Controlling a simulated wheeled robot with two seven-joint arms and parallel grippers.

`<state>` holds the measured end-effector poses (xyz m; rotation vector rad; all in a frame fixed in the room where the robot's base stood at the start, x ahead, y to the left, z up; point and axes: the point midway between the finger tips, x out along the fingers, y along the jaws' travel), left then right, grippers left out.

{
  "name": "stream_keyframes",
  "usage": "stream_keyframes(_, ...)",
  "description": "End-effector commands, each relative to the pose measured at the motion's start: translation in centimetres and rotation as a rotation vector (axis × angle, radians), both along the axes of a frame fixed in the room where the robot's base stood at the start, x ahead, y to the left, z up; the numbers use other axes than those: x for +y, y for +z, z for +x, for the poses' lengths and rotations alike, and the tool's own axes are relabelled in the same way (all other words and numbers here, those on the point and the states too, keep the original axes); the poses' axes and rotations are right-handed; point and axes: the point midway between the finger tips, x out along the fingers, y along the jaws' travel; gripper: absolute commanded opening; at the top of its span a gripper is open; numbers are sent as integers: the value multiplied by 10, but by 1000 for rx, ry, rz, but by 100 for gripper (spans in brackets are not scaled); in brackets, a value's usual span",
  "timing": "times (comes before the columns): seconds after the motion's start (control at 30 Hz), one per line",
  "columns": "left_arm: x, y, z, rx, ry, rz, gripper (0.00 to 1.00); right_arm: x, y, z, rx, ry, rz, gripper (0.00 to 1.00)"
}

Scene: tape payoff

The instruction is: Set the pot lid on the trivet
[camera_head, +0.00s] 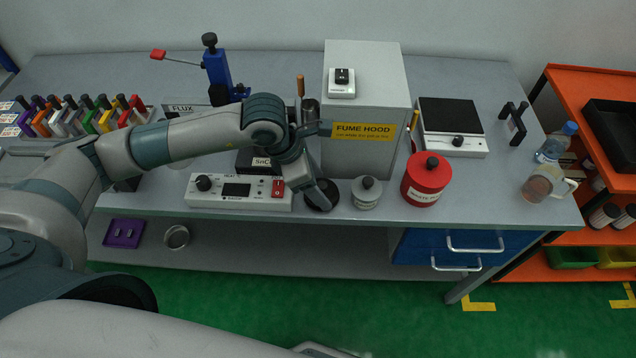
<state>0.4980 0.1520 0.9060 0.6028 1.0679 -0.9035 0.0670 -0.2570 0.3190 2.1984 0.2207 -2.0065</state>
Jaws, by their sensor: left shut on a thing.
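My left gripper (318,188) reaches down at the front edge of the grey bench, just right of the white heater control box. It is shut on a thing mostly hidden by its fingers. A dark round disc (325,202) shows at and below the fingertips; it looks like the pot lid. I cannot tell whether it touches the bench top. No trivet can be clearly made out; it may be hidden under the disc or gripper. A dark pot block labelled SnCu (258,162) stands behind the control box, partly covered by my arm. My right gripper is not in view.
A white control box (238,192) is close left of the gripper. A small grey lidded jar (366,193) and a red canister (426,180) stand close right. The fume hood (366,100) rises behind. A black stand (513,118) is farther right.

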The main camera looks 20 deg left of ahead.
Motion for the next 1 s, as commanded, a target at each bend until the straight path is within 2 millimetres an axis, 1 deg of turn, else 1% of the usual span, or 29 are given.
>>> stream_keyframes(0.9,0,-6,0,0,0,0,36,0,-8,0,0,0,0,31)
stream_keyframes(0.93,0,-6,0,0,0,0,64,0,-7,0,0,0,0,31)
stream_keyframes(0.97,0,-6,0,0,0,0,71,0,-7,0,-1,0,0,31)
stream_keyframes(1.0,0,-6,0,0,0,0,81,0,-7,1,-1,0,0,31)
